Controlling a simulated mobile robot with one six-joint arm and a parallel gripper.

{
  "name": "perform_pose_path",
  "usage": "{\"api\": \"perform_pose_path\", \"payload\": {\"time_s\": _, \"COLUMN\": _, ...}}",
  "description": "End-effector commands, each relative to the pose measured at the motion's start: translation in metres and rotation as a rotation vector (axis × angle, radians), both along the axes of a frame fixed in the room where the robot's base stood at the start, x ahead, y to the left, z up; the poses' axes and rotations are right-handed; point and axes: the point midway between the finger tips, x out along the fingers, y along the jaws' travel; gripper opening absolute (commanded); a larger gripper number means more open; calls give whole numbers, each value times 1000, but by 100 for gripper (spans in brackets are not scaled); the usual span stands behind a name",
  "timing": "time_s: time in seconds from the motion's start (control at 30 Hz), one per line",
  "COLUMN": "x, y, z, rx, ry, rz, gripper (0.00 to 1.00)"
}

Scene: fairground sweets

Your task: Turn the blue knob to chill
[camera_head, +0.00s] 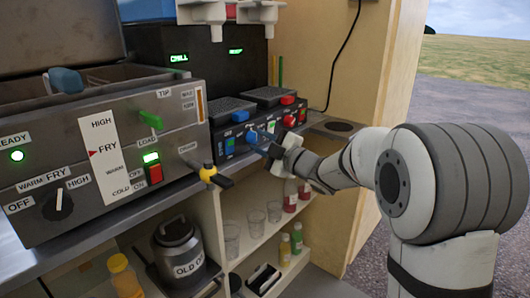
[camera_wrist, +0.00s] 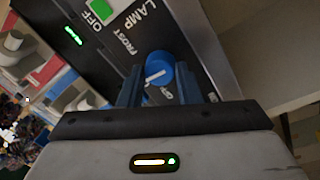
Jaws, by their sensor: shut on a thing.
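The blue knob (camera_head: 251,136) sits on the front of a dark drinks unit (camera_head: 228,137), in the middle of the head view. My gripper (camera_head: 269,149) reaches it from the right, and its fingers are shut on the knob. In the wrist view, the blue knob (camera_wrist: 160,66) shows between my two dark fingers, with a white pointer line across its face. A FROST label (camera_wrist: 123,42) is beside it, up and left. Other small lettering near the knob is partly hidden by my fingers. A lit green CHILL display (camera_head: 179,57) shows on the black machine behind.
A yellow-and-black tap (camera_head: 208,173) juts out to the left. A steel fryer (camera_head: 105,140) with a red switch fills the left. Glasses (camera_head: 253,223) and bottles stand on shelves below. Open ground lies right.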

Motion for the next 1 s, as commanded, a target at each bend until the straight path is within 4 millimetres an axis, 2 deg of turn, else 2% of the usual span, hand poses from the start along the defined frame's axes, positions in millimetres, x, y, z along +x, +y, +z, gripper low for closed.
{"api": "perform_pose_path", "payload": {"time_s": 0.67, "x": 0, "y": 3, "z": 5, "rx": -31, "ry": -52, "rz": 6, "gripper": 8}}
{"api": "perform_pose_path", "payload": {"time_s": 0.7, "x": 0, "y": 3, "z": 4, "rx": -31, "ry": -52, "rz": 6, "gripper": 34}}
{"api": "perform_pose_path", "payload": {"time_s": 0.93, "x": 0, "y": 1, "z": 2, "rx": -33, "ry": -48, "rz": 3, "gripper": 53}}
{"api": "perform_pose_path", "payload": {"time_s": 1.0, "x": 0, "y": 1, "z": 2, "rx": -33, "ry": -48, "rz": 2, "gripper": 53}}
